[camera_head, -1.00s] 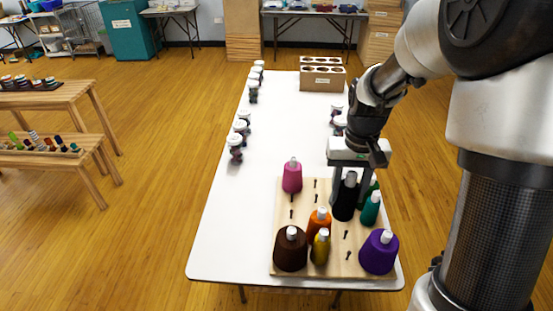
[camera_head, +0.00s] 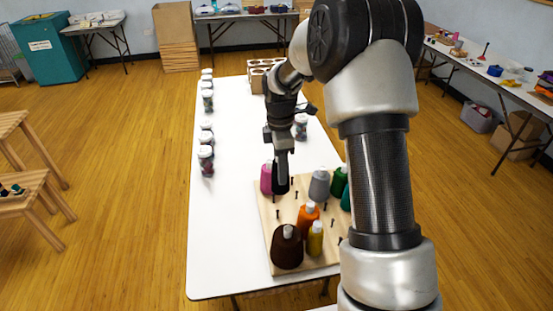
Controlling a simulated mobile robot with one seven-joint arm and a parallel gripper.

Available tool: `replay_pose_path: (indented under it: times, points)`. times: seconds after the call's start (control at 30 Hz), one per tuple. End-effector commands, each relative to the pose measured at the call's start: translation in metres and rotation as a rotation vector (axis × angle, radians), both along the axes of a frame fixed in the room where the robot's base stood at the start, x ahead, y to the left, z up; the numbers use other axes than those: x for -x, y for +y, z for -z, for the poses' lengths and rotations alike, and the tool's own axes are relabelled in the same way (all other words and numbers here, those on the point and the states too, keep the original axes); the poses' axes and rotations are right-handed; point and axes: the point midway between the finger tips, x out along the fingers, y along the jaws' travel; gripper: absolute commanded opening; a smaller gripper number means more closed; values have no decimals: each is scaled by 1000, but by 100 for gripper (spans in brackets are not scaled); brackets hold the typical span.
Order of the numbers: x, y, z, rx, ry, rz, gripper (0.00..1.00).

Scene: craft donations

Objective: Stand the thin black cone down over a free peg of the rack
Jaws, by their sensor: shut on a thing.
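My gripper (camera_head: 281,168) is shut on the thin black cone (camera_head: 281,186) and points down over the back left of the rack. The cone hangs roughly upright, close beside the pink cone (camera_head: 266,179); whether they touch, or whether its base meets a peg, I cannot tell. The wooden rack (camera_head: 262,219) lies on the white table. Bare dark pegs show, among them one at the left (camera_head: 277,213) and one near the middle (camera_head: 296,195). Grey (camera_head: 319,186), green (camera_head: 338,182), orange (camera_head: 307,217), yellow (camera_head: 315,241) and brown (camera_head: 287,249) cones stand on it.
My arm hides the rack's right side, where a teal cone (camera_head: 346,201) partly shows. Jars with white lids (camera_head: 206,160) stand along the table's left edge, and another jar (camera_head: 301,127) stands behind the rack. The white table (camera_head: 228,220) is clear left of the rack.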

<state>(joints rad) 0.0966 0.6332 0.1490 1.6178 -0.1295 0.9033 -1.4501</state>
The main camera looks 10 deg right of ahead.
Motion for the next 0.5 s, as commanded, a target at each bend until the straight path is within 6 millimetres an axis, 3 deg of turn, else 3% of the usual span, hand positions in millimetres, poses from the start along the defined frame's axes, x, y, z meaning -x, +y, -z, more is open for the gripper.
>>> replay_pose_path:
  times: [0.2, 0.33, 0.5]
  points:
    - [-37, -1, 14, -11, 4, -575, 17]
    - [-49, -2, 19, -13, 4, -782, 17]
    - [-54, -2, 24, -14, 3, -889, 17]
